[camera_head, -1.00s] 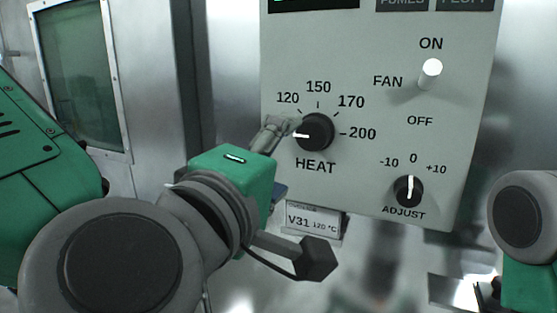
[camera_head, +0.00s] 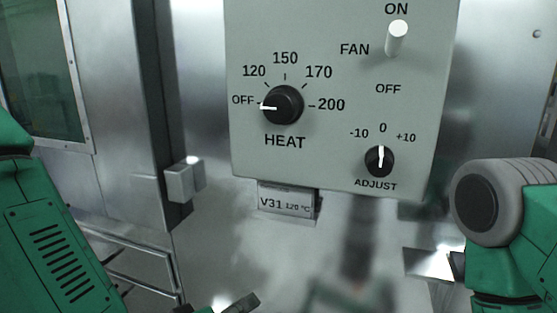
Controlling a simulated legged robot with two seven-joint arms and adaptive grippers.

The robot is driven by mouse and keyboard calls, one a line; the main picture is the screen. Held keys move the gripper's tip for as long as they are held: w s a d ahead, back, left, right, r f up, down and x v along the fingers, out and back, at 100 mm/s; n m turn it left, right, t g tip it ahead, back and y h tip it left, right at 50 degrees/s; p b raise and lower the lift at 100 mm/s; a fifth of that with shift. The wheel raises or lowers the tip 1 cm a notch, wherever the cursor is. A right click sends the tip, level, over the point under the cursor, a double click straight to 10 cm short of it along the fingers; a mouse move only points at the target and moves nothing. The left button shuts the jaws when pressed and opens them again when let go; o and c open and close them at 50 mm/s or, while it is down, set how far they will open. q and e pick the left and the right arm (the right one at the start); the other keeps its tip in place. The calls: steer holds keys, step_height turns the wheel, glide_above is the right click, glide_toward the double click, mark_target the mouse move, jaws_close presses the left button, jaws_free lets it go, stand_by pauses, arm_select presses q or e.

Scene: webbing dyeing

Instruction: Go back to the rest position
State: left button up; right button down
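The heat knob (camera_head: 284,105) is on the grey control panel (camera_head: 340,140) in the head view. Its white mark points left at OFF. The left arm is at the left edge, clear of the panel. A small dark piece at the bottom edge looks like the tip of my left gripper (camera_head: 240,303). Most of that gripper is cut off, so its opening does not show. My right arm is at the right edge, and its gripper is out of view.
The fan lever (camera_head: 396,38) tilts up toward ON. The adjust knob (camera_head: 380,161) points at 0. A label plate (camera_head: 286,203) reading V31 120 °C hangs below the panel. A metal door with a window (camera_head: 40,70) and a latch block (camera_head: 184,180) stand at left.

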arm_select(q)
steer(key=s+a+f+m+g+y+b, duration=0.15)
steer(key=s+a+f, duration=0.25)
steer(key=f, duration=0.4)
steer(key=s+a+f+m+g, duration=0.1)
steer(key=s+a+f+g, duration=0.15)
steer(key=f, duration=0.45)
steer(key=s+a+f+m+g+y+b, duration=0.15)
steer(key=s+a+f, duration=0.25)
steer(key=f, duration=0.4)
steer(key=s+a+f+m+g+y+b, duration=0.1)
steer(key=s+a+f+m+g, duration=0.2)
steer(key=s+a+f, duration=0.5)
steer(key=shift+s+a+g+b, duration=0.3)
steer(key=shift+s+a+g, duration=0.35)
steer(key=shift+s+a, duration=0.45)
